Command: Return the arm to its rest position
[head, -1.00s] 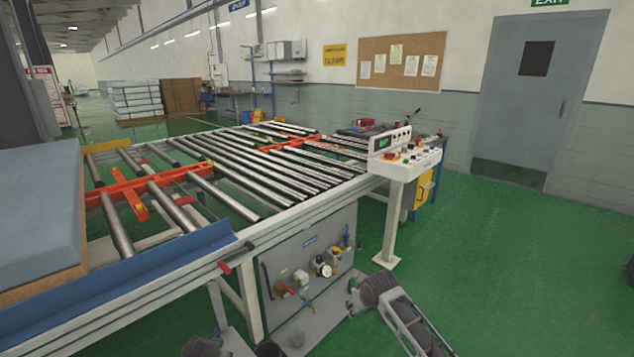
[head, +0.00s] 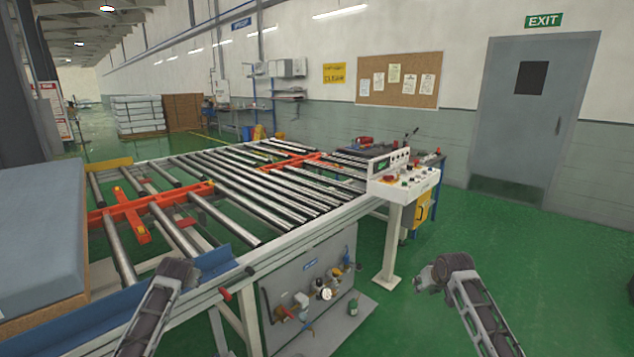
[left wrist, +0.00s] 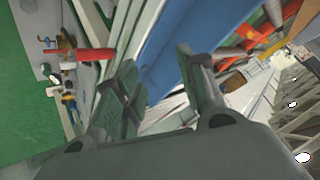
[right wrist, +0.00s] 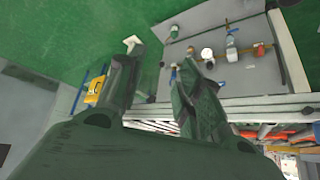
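My right gripper (head: 424,279) is over the green floor at the right of the conveyor, small in the head view. In the right wrist view its two fingers (right wrist: 156,62) stand apart with nothing between them. My left arm reaches up in front of the conveyor's near edge; its gripper is hard to make out in the head view. In the left wrist view the left gripper's fingers (left wrist: 157,57) stand apart and empty, with the blue rail (left wrist: 180,50) beyond them. A grey-blue mattress (head: 40,225) lies at the far left, clear of both grippers.
The roller conveyor (head: 335,212) fills the middle, with a blue rail (head: 140,287) along its near edge. A white control console (head: 404,185) stands at its right end. A panel with valves and a gauge (head: 335,295) is below. Open floor (head: 560,270) lies right.

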